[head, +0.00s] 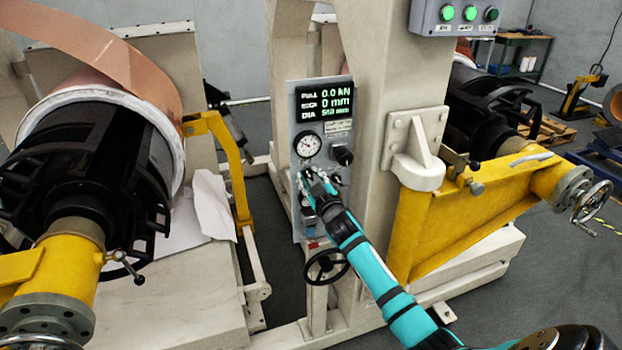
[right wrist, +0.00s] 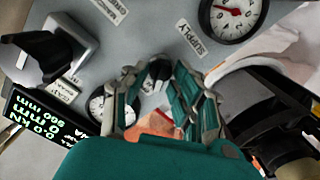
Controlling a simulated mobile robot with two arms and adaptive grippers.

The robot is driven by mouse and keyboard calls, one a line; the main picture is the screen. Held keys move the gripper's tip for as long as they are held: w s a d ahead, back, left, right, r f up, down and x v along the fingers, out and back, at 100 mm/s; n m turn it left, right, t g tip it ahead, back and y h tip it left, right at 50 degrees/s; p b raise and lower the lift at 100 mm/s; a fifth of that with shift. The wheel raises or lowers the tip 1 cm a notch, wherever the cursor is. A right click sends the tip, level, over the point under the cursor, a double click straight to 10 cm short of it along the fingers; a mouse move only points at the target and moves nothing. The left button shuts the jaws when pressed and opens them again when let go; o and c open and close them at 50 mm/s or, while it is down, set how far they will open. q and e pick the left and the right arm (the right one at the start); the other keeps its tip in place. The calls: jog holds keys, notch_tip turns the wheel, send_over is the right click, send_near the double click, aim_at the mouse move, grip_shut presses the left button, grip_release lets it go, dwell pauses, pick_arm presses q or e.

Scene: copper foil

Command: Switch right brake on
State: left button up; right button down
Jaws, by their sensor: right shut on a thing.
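The grey control panel (head: 299,240) stands upright on the machine frame, with a lit display (head: 325,101) reading 0.0 kN, 0 mm and a diameter value. My right gripper (head: 316,182) is at the panel just below a round gauge (head: 307,145). In the right wrist view its fingers (right wrist: 158,82) are closed around a small dark knob (right wrist: 159,69) with a pale face. The fingers hide part of the knob, and I cannot read its setting. A larger black knob (head: 342,155) is above and right of the gripper; a black knob also shows in the wrist view (right wrist: 35,50). My left gripper is out of view.
A black handwheel (head: 327,266) sits below the panel. A yellow arm (head: 232,160) and copper roll (head: 110,55) are on the left. A yellow beam (head: 455,225) with a handwheel (head: 592,202) is on the right. A button box (head: 455,17) hangs above.

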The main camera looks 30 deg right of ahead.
jog(key=c, duration=1.4)
grip_release()
jog(key=v, duration=1.2)
jog(key=shift+a+r, duration=0.1)
